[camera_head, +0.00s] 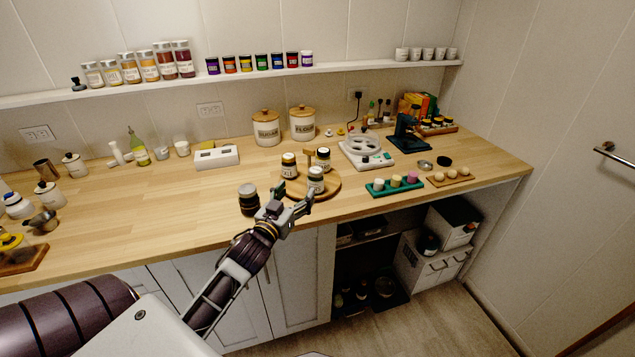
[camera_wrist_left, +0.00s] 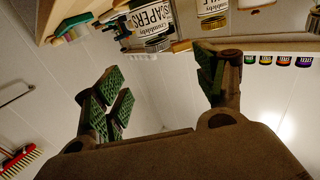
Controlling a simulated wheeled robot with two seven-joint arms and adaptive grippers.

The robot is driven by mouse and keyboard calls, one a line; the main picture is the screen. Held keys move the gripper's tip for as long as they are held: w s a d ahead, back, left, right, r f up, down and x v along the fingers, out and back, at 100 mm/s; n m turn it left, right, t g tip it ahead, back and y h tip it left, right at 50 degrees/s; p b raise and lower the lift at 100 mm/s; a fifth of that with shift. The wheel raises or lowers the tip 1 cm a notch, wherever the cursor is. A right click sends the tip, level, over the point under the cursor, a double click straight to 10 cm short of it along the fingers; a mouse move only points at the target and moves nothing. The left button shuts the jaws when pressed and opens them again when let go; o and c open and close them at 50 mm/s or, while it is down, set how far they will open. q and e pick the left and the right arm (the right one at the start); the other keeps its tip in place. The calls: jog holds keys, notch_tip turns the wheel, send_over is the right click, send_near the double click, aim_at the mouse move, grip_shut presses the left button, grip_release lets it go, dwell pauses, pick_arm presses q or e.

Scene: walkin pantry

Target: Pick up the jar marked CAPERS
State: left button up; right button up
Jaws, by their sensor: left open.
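The jar marked CAPERS shows upside down at the top of the left wrist view (camera_wrist_left: 152,18), its white label facing the camera. It appears to be the front jar (camera_head: 316,182) on the round wooden turntable (camera_head: 327,190) in the head view, where its lettering is too small to read. My left gripper (camera_head: 295,196) is open and empty at the turntable's front left edge, just short of this jar. Its spread green-padded fingers show in the wrist view (camera_wrist_left: 162,88), with the jar beyond them and not between them. My right gripper is not in view.
Two more jars, one left (camera_head: 288,166) and one behind (camera_head: 323,158), stand on the turntable around a wooden post. A green tray (camera_head: 394,187) lies to the right.

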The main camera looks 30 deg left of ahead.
aim_at(313, 174)
pick_arm(q)
jog(key=shift+w+a+p, duration=0.1)
jog(key=shift+w+a, duration=0.1)
jog(key=shift+w, duration=1.2)
jog(key=shift+w+a+p, duration=0.1)
jog(key=shift+w+a, duration=0.1)
jog(key=shift+w, duration=1.25)
jog(key=shift+w+a+p, duration=0.1)
jog(key=shift+w+a, duration=0.1)
jog(key=shift+w, duration=1.2)
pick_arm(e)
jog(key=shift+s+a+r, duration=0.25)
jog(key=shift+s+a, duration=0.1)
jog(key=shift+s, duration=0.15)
pick_arm(q)
jog(key=shift+w, duration=0.15)
jog(key=shift+w+a+f, duration=0.1)
jog(key=shift+w+a, duration=0.05)
jog(key=shift+w, duration=1.05)
jog(key=shift+w+a, duration=0.1)
jog(key=shift+w, duration=1.1)
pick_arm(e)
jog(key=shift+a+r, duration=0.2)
pick_arm(q)
jog(key=c, duration=1.5)
